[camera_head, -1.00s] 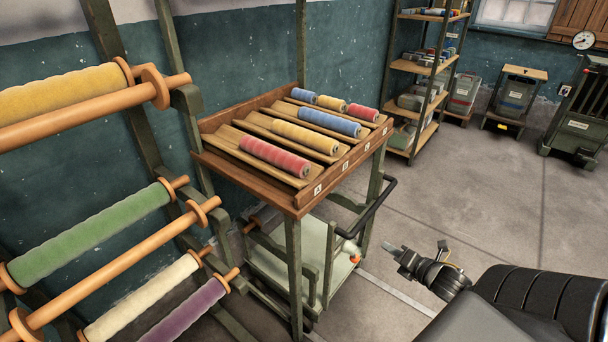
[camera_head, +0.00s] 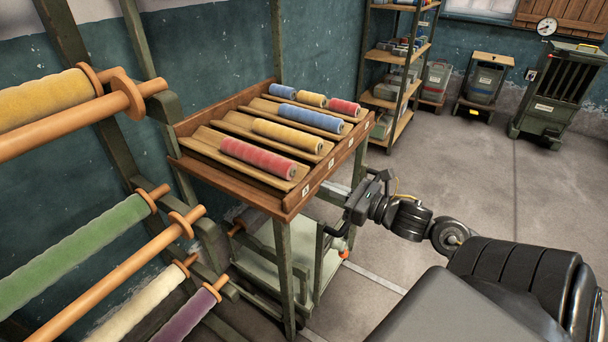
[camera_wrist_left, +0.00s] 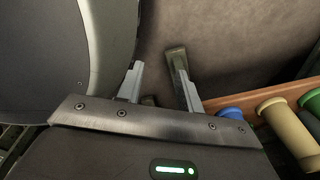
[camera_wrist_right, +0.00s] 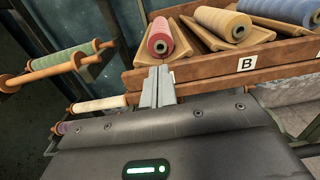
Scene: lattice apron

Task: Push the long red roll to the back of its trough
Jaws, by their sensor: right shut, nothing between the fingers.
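The long red roll (camera_head: 257,158) lies lengthwise in the nearest wooden trough (camera_head: 207,143) of the sloping rack. Its front end is near the rack's front board, and bare trough shows behind its back end. It also shows in the right wrist view (camera_wrist_right: 160,37), end-on, just beyond my fingertips. My right gripper (camera_wrist_right: 157,80) is shut and empty, in front of the front board; no contact with the roll is visible. In the head view my right gripper (camera_head: 352,212) is right of the rack, below its top. My left gripper (camera_wrist_left: 158,72) is open and empty.
A long yellow roll (camera_head: 287,135) and a long blue roll (camera_head: 310,117) lie in neighbouring troughs, with short rolls behind. The front board (camera_wrist_right: 205,72) stands before the trough ends. A trolley (camera_head: 263,262) is beneath the rack. Roll-bearing poles (camera_head: 100,268) stand left; floor at right is open.

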